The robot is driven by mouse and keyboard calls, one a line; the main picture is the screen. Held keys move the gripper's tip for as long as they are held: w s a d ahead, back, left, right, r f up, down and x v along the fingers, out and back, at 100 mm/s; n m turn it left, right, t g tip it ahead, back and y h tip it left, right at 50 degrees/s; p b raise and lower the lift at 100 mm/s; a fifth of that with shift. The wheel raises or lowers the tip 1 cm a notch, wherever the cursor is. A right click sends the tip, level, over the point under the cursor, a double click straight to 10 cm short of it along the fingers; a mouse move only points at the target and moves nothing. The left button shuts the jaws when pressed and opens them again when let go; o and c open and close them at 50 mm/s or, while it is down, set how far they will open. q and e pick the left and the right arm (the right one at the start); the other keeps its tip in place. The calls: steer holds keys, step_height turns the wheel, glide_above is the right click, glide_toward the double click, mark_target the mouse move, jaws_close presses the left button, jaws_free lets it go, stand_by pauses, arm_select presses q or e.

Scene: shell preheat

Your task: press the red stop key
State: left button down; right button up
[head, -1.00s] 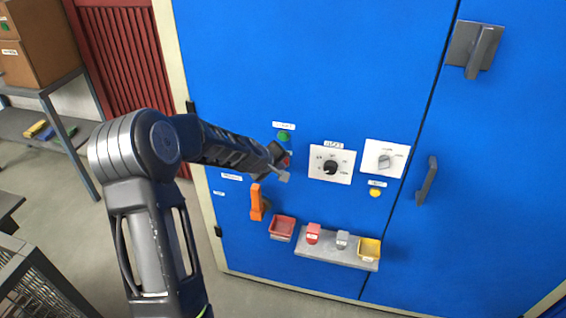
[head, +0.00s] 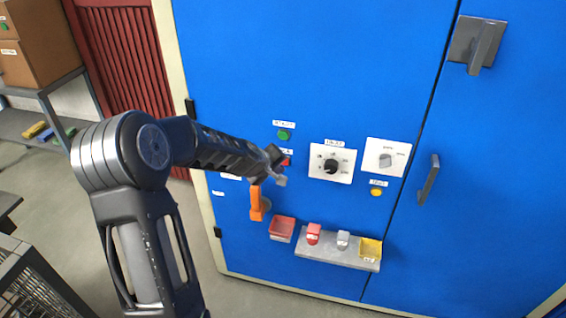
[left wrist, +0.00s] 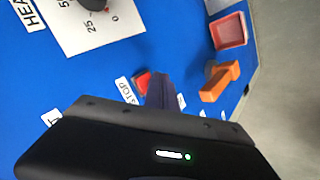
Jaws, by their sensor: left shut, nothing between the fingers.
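The red stop key (head: 287,161) is on the blue cabinet front below the green button, partly hidden by my left gripper (head: 279,178). In the left wrist view the red stop key (left wrist: 142,82) shows beside a white label reading STOP (left wrist: 127,90). My left gripper (left wrist: 160,88) is shut and empty. Its fingers overlap the edge of the key in that view; I cannot tell whether they touch it. My right gripper is not in view.
A green button (head: 284,135) is above the key, and a dial panel (head: 345,168) is to its right. An orange handle (head: 257,204) sticks out below. A red bin (head: 282,229) and a grey shelf (head: 325,250) with small items are lower down.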

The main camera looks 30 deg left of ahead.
arm_select(q)
steer(key=s+b, duration=0.1)
steer(key=s+d+b, duration=0.1)
steer(key=s, duration=0.1)
steer(key=s+b, duration=0.1)
steer(key=shift+s+d, duration=0.2)
steer(key=shift+d, duration=0.1)
stand_by(0.7)
